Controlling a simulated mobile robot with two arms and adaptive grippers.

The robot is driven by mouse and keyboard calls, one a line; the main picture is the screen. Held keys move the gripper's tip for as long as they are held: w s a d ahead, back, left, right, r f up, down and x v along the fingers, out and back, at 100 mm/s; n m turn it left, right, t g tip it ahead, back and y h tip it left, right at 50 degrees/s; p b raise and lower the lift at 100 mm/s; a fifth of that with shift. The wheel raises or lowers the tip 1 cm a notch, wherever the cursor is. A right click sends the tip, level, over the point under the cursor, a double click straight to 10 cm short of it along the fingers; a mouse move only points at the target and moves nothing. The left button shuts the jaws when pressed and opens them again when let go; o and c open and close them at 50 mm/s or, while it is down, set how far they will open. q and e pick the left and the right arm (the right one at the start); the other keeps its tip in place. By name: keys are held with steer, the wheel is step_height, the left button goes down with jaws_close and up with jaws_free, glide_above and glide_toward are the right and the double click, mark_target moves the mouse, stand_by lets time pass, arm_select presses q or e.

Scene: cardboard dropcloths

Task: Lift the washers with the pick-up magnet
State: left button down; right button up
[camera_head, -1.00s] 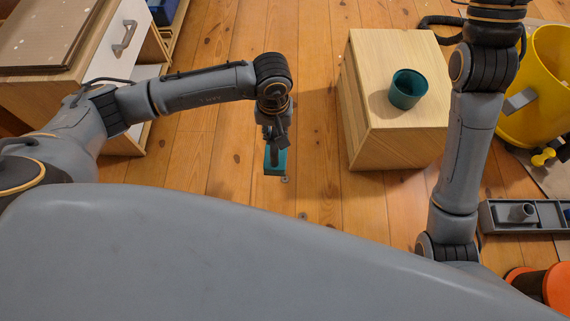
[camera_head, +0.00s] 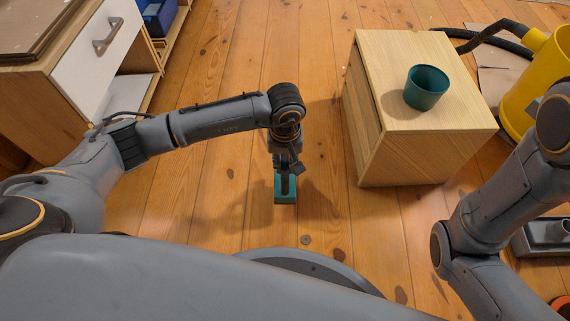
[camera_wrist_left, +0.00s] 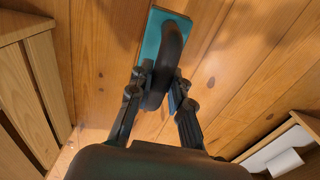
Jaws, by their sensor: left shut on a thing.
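My left gripper (camera_head: 285,172) is shut on the dark handle of the pick-up magnet (camera_head: 285,196), a teal flat block. The block hangs low over the wooden floor, or touches it; I cannot tell which. In the left wrist view the fingers (camera_wrist_left: 160,92) close around the curved black handle, with the teal magnet (camera_wrist_left: 152,37) beyond. A small round grey-brown spot (camera_head: 305,239) lies on the floor nearer me; it may be a washer or a wood knot. The magnet's underside is hidden. My right gripper is out of view.
A wooden box (camera_head: 425,155) stands to the right with a teal cup (camera_head: 425,88) on top. A wooden cabinet with a white drawer (camera_head: 95,60) is at left. Floor between cabinet and box is mostly clear.

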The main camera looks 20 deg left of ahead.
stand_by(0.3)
arm_select(q)
steer(key=shift+f+b, duration=2.7)
steer(key=shift+f, duration=0.5)
steer(key=shift+r, duration=0.2)
steer(key=shift+r+p, duration=2.25)
steer(key=shift+r, duration=0.65)
